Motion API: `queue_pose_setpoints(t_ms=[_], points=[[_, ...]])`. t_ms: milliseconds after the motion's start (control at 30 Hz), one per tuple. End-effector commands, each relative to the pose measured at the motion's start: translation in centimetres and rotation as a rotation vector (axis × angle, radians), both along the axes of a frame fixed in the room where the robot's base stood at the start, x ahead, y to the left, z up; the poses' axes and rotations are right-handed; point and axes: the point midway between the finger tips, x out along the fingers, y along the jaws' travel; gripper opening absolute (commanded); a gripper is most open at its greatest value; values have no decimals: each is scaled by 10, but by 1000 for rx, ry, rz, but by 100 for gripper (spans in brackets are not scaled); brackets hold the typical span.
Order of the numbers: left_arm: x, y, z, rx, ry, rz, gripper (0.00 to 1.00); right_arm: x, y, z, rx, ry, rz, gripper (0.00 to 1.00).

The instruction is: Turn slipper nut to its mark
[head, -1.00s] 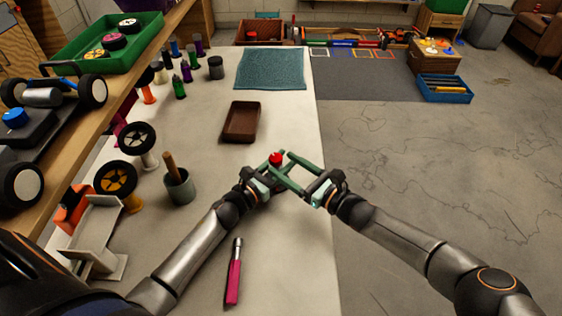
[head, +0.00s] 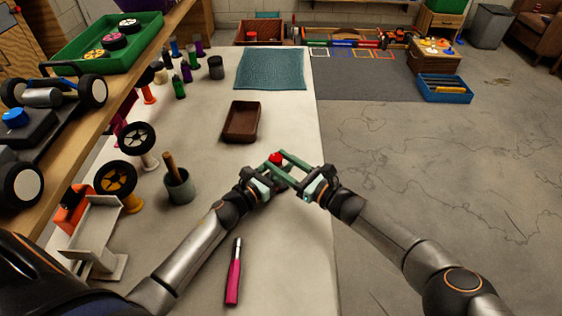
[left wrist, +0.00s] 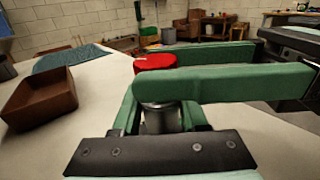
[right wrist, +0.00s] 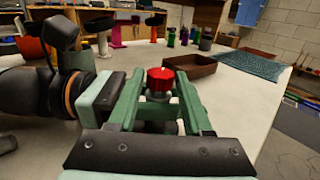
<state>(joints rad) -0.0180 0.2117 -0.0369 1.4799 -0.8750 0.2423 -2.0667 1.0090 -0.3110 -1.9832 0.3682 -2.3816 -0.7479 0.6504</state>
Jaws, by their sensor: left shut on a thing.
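The slipper nut (head: 276,158) is a red knob on top of a dark metal cylinder (left wrist: 160,118). My left gripper (left wrist: 160,112) is shut on that cylinder, just below the nut, holding it upright. My right gripper (right wrist: 160,90) comes in from the right at nut height. Its two green fingers lie on either side of the red nut, which also shows in the left wrist view (left wrist: 154,62). They look open, with a gap beside the nut in the right wrist view.
A brown tray (head: 241,122) lies beyond the grippers, and a teal mat (head: 270,69) farther back. A pink-handled screwdriver (head: 233,275) lies in front. A grey cup (head: 179,187), wheels on stands and several bottles stand at left. The white table's right edge is close to my right gripper.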

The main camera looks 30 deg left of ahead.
Motion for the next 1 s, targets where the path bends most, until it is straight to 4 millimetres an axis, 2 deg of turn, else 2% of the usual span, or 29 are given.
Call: queue_pose_setpoints(t_ms=[67,400,733,1000], points=[[0,0,0,0,0,0,0,0,0,0,0,0,0,40],[0,0,0,0,0,0,0,0,0,0,0,0,0,1],[0,0,0,0,0,0,0,0,0,-1,4,1,-15,0],[0,-1,0,-2,-1,-2,0,-1,0,-2,9,4,-118,0]])
